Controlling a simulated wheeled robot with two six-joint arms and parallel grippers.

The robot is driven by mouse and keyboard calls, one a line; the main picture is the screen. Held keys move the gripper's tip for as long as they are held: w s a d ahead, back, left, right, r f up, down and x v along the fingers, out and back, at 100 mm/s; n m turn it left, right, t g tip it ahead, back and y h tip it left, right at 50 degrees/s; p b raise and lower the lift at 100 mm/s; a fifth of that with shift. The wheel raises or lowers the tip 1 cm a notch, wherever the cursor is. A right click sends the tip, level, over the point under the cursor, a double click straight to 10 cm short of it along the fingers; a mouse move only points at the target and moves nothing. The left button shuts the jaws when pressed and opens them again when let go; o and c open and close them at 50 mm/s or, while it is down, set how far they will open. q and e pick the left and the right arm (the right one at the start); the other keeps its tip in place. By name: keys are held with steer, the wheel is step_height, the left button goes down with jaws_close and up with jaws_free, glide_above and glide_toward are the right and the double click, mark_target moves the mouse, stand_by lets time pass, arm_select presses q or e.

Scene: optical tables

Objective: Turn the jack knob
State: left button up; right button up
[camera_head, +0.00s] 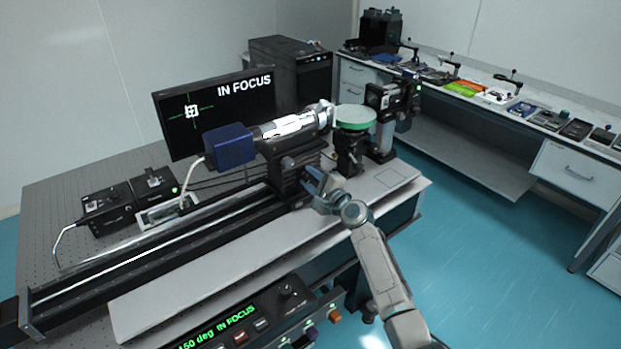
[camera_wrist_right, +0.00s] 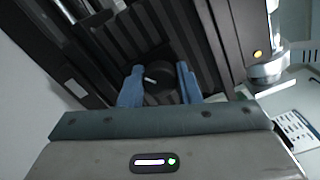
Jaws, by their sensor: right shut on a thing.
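The jack (camera_head: 288,180) is a black ribbed block on the rail, under the silver lens tube (camera_head: 290,125) with a blue camera (camera_head: 230,146). My right gripper (camera_head: 314,182) is at the jack's front right side. In the right wrist view, the black round jack knob (camera_wrist_right: 158,76) with a pale mark sits between the two blue fingertips (camera_wrist_right: 160,84) of my right gripper, which is shut on it. The monitor (camera_head: 215,110) reads "IN FOCUS". The control panel (camera_head: 250,318) shows "150 deg IN FOCUS". My left gripper is not in view.
Black boxes (camera_head: 108,210) with cables sit at the left of the optical table (camera_head: 65,190). A side bench (camera_head: 480,85) with tools runs along the right wall.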

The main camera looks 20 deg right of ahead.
steer(key=shift+f, duration=0.1)
steer(key=o, duration=1)
steer(key=shift+c, duration=0.2)
steer(key=b+v, duration=0.1)
steer(key=v, duration=0.9)
steer(key=shift+s, duration=0.4)
steer(key=shift+d, duration=0.15)
